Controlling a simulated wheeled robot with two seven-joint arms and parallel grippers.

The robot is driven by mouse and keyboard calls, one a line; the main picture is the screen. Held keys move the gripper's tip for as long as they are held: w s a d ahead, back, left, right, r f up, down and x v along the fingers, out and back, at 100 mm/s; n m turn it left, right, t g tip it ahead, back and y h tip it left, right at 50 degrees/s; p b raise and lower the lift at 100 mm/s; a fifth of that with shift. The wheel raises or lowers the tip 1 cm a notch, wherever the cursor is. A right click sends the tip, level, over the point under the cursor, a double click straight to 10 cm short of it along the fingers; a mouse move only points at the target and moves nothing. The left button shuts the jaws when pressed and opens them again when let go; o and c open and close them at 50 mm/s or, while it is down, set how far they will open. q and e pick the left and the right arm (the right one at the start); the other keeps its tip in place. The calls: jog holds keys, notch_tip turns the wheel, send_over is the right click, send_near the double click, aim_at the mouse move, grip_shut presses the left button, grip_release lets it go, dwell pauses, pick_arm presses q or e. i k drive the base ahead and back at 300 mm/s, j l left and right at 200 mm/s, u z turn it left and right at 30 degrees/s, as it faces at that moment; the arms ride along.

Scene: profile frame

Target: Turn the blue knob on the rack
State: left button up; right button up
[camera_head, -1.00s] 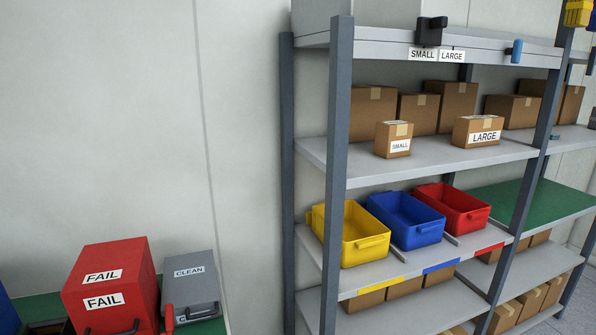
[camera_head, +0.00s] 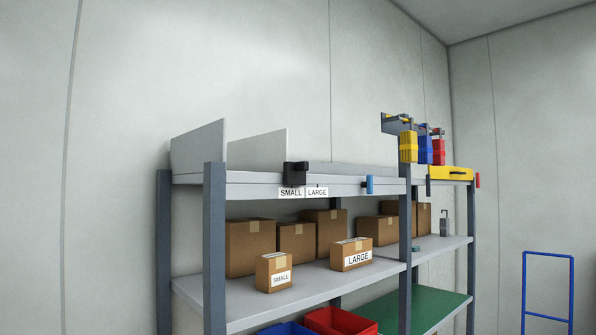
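The blue knob (camera_head: 369,184) sits on the front edge of the rack's top shelf, right of the LARGE label. The rack (camera_head: 214,250) has grey posts and light shelves and stands against the wall. A black block-like fitting (camera_head: 296,173) is on the same front edge, above the SMALL label (camera_head: 291,192). Neither of my grippers shows in the head view, so nothing of mine is seen near the knob.
Cardboard boxes stand on the shelf below, with a SMALL box (camera_head: 274,272) and a LARGE box (camera_head: 351,254) in front. A red bin (camera_head: 340,321) shows lower down. A green surface (camera_head: 425,305) is at right. A blue frame (camera_head: 548,256) stands far right.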

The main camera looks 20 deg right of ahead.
aim_at(368, 184)
jog(key=z, duration=0.5)
jog(key=i+z, duration=0.15)
jog(key=z, duration=0.8)
jog(key=i+z, duration=0.15)
jog(key=z, duration=0.35)
jog(key=i+j+z, duration=0.25)
jog(key=k, duration=0.1)
